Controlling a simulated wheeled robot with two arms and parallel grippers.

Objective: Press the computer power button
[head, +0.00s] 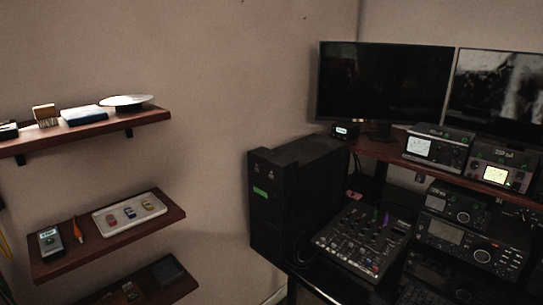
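A black computer tower (296,195) stands upright in the middle of the head view, left of the desk. Its narrow front faces left and carries a green label (260,192). Small marks or ports show near the top of the front, but they are too small to tell which is the power button. Neither of my grippers is in view.
Two dark monitors (383,84) stand on a raised shelf at the right. An audio mixer (363,239) and several radio units (471,246) sit beside the tower. Wall shelves (108,239) hold small items at left. Bare wall lies between shelves and tower.

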